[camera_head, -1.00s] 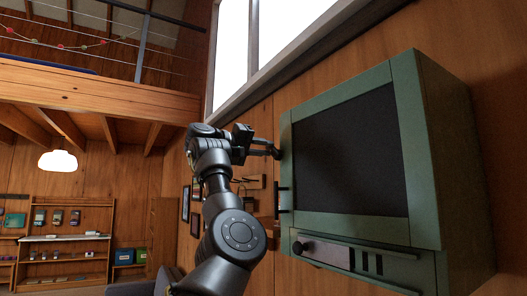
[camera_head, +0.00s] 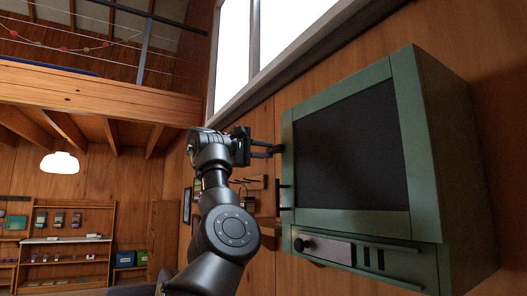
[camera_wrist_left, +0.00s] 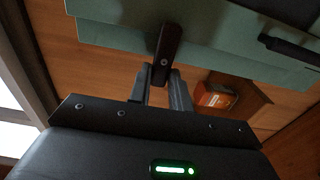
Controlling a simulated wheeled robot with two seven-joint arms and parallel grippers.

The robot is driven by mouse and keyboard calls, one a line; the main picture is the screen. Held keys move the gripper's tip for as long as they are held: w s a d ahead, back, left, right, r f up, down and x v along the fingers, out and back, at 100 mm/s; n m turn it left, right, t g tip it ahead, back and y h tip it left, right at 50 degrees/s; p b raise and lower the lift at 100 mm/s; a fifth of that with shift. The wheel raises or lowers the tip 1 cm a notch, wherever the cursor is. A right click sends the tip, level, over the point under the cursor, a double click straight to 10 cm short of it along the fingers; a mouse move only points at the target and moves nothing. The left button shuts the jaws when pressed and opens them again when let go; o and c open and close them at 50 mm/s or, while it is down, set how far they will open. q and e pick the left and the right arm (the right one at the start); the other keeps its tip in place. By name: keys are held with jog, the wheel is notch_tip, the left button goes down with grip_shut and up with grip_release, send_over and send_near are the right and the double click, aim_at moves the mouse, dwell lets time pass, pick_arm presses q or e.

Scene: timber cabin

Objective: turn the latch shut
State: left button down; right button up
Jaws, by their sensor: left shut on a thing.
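A green cabinet (camera_head: 427,140) with a dark door panel (camera_head: 350,155) is fixed to the timber wall. A dark bar-shaped latch (camera_wrist_left: 169,45) shows in the left wrist view, lying across the cabinet's green edge (camera_wrist_left: 120,22), with a small round pin near its lower end. My left gripper (camera_head: 277,149) is at the left edge of the cabinet, near its upper part. In the left wrist view the fingertips of my left gripper (camera_wrist_left: 162,78) are shut on the latch's near end. The latch is too small to make out in the head view. My right gripper is not in view.
A lower panel with a black knob (camera_head: 301,244) is under the door. An orange object (camera_wrist_left: 214,96) sits beyond the fingers.

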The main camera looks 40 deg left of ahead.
pick_arm(q)
jog(key=shift+r, duration=0.1)
dwell(0.4)
jog(key=c, duration=1.3)
grip_release()
jog(key=shift+a, duration=0.1)
jog(key=shift+s+f+b, duration=0.2)
jog(key=shift+s+b, duration=0.15)
jog(key=b+v, duration=0.4)
jog(key=v, duration=0.6)
jog(key=shift+a+r, duration=0.1)
jog(key=shift+r, duration=0.05)
